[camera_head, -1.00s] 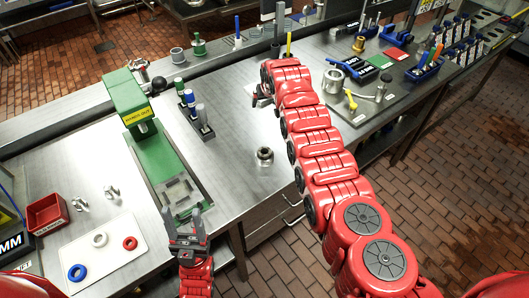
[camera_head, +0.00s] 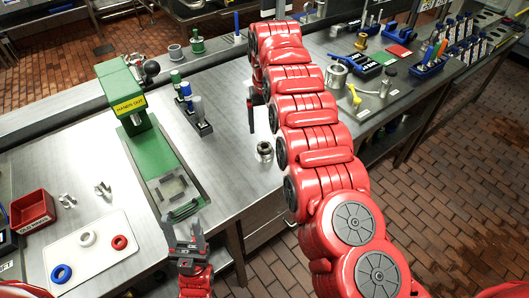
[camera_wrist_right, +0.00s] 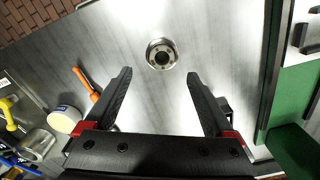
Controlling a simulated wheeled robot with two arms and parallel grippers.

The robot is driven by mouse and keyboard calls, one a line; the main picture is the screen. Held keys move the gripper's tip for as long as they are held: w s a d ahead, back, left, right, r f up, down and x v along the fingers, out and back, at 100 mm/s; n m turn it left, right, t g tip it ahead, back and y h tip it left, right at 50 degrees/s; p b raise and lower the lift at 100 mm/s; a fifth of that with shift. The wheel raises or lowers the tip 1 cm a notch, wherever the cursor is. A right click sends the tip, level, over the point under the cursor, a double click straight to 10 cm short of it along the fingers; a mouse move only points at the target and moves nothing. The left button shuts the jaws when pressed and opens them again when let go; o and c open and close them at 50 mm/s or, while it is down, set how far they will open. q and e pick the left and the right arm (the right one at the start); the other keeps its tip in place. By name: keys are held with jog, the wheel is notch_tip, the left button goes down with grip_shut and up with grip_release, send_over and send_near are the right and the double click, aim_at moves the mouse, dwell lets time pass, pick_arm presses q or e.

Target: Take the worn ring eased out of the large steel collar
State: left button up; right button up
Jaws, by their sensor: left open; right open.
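A small steel collar (camera_head: 265,150) stands upright on the bare bench right of the green press. In the right wrist view the collar (camera_wrist_right: 162,53) shows from above, with an opening in its middle and small dark spots around its face. I cannot make out a worn ring in it. My right gripper (camera_wrist_right: 158,78) is open and empty above the bench, with the collar just beyond its fingertips. In the head view its arm hides most of it. My left gripper (camera_head: 185,232) is open and empty by the front end of the press.
The green press (camera_head: 155,150) stands left of the collar, with a rack of plugs (camera_head: 197,118) between. A white board (camera_head: 112,257) holds white, red and blue rings. A red bin (camera_head: 32,210) stands at the left. The bench around the collar is clear.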

aim_at(264, 142)
jog(key=shift+f+p, duration=0.55)
jog(key=shift+f, duration=1.1)
notch_tip(264, 142, down, 4)
jog(key=shift+a+f+p, duration=0.15)
jog(key=shift+p, duration=0.9)
jog(key=shift+a+f, duration=0.1)
jog(key=shift+f, duration=0.15)
grip_shut()
